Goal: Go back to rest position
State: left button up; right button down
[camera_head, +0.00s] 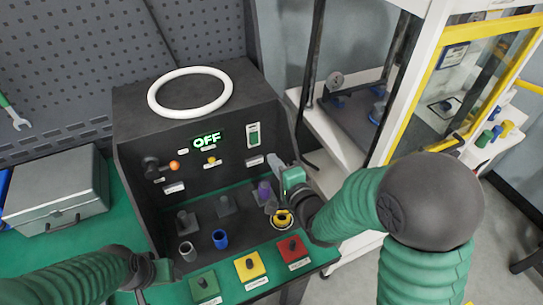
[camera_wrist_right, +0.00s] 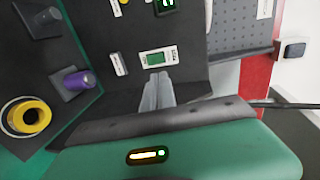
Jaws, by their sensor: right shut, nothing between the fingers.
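My right gripper (camera_head: 276,163) is in front of the right part of the dark test station (camera_head: 135,130). In the right wrist view its fingers (camera_wrist_right: 157,90) are together and empty, in front of the panel. My left gripper (camera_head: 172,272) is low at the station's front left corner; its fingers are too small and dark to judge. The station's display (camera_head: 207,140) reads OFF in green. A white ring (camera_head: 190,92) lies on top of the station.
A grey cylinder (camera_head: 187,251), a blue one (camera_head: 220,239), a purple one (camera_head: 264,190) and a yellow ring part (camera_head: 283,219) stand on the station. Green (camera_head: 203,287), yellow (camera_head: 250,267) and red (camera_head: 291,248) buttons line its front. A grey case (camera_head: 60,195) is left; a yellow-framed cabinet (camera_head: 420,90) is right.

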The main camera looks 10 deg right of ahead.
jog(key=s+d+f+n+g+h, duration=0.1)
jog(key=s+d+f+n+g, duration=0.1)
jog(key=s, duration=0.5)
jog(key=s+d+f+n+g+h, duration=0.1)
jog(key=s+d+f+n+g, duration=0.1)
jog(key=s+f+n+g, duration=0.3)
jog(key=s+d+f+n+g+h, duration=0.1)
jog(key=s+d+f+n+g, duration=0.2)
jog(key=s+n+g, duration=0.2)
jog(key=s+n, duration=0.3)
jog(key=shift+s+f+n+g, duration=0.35)
jog(key=shift+s+n+g, duration=0.05)
jog(key=shift+d, duration=0.1)
